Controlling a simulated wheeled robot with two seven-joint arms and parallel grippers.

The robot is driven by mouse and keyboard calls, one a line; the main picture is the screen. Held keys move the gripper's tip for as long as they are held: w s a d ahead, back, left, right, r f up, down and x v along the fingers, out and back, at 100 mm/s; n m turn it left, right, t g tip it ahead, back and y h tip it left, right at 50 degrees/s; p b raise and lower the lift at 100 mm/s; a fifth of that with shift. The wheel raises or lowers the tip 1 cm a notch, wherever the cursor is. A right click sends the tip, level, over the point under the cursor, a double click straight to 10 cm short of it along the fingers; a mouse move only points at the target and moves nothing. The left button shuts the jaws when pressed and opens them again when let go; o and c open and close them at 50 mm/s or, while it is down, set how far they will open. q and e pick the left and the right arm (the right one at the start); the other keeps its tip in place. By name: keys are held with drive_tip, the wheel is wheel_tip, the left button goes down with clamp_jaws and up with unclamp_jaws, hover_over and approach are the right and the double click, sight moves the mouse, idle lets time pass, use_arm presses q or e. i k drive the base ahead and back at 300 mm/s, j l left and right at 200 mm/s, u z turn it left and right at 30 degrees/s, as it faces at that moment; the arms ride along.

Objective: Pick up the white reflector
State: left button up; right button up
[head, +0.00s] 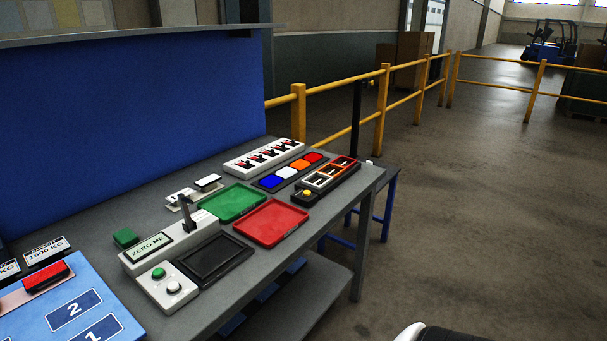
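The white reflector (286,173) lies in a row on a dark board (262,186) toward the far end of the grey workbench. It sits between a blue reflector (270,181) on its left and an orange reflector (300,166) on its right. A red reflector (313,158) is at the right end of the row. Neither of my grippers shows in the head view, and nothing is holding the white reflector.
A white switch strip (264,157) lies behind the board, and a black tray with sliders (326,182) lies to its right. Green (232,203) and red (271,222) trays lie in front. A post (185,213) rises from the white unit. A blue panel (130,120) stands behind.

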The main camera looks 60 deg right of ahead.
sight(204, 183)
drive_tip(key=z, duration=1.15)
drive_tip(key=l, duration=0.55)
drive_tip(key=i+l, duration=0.15)
drive_tip(key=l, duration=0.4)
